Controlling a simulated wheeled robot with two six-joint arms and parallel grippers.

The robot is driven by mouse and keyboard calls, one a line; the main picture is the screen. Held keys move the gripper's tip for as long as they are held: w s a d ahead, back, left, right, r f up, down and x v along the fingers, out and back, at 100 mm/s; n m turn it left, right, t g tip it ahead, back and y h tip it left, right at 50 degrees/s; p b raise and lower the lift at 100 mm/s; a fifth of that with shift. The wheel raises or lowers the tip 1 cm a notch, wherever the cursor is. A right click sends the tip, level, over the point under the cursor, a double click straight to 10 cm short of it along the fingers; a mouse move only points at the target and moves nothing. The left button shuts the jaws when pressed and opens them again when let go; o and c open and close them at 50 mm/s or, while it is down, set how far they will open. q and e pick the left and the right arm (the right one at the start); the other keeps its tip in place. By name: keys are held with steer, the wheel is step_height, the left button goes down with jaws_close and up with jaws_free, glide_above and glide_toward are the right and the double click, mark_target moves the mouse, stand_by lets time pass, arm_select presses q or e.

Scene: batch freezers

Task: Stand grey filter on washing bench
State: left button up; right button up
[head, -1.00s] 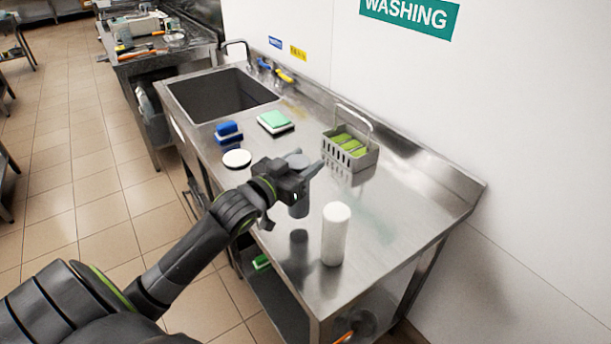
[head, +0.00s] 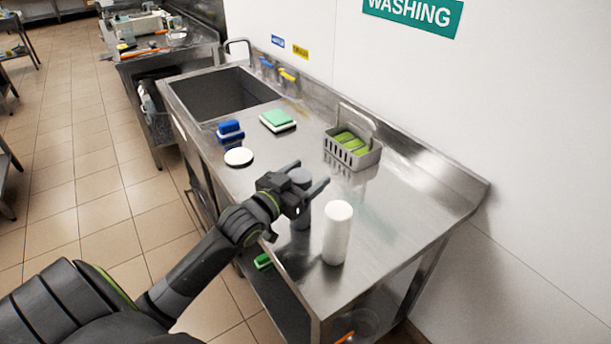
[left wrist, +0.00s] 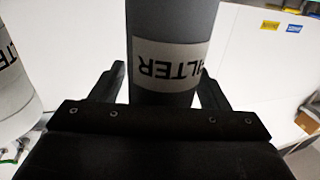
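The grey filter (head: 301,212) is a dark grey cylinder standing upright on the washing bench (head: 400,190), near its front edge. My left gripper (head: 314,174) is around its upper part, one finger on each side. The fingers look spread, with a slim gap beside the filter. In the left wrist view the grey filter (left wrist: 172,30) rises between the fingers, its white label upside down. My right gripper is not in view.
A white filter (head: 337,232) stands close to the right of the grey one. A wire-handled caddy with green sponges (head: 352,150), a green-and-white sponge (head: 278,121), a blue brush (head: 230,132) and a white disc (head: 239,157) lie farther back. The bench's right end is clear.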

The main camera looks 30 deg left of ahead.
arm_select(q)
steer(key=shift+r, duration=0.2)
steer(key=shift+s+a+f, duration=0.1)
steer(key=shift+s+f, duration=0.05)
steer(key=shift+s, duration=0.2)
steer(key=s+a+p, duration=0.1)
steer(key=s+p, duration=0.1)
steer(key=s, duration=0.9)
steer(key=shift+s+a+p, duration=0.15)
steer(key=shift+a+p, duration=0.05)
steer(key=shift+p, duration=0.1)
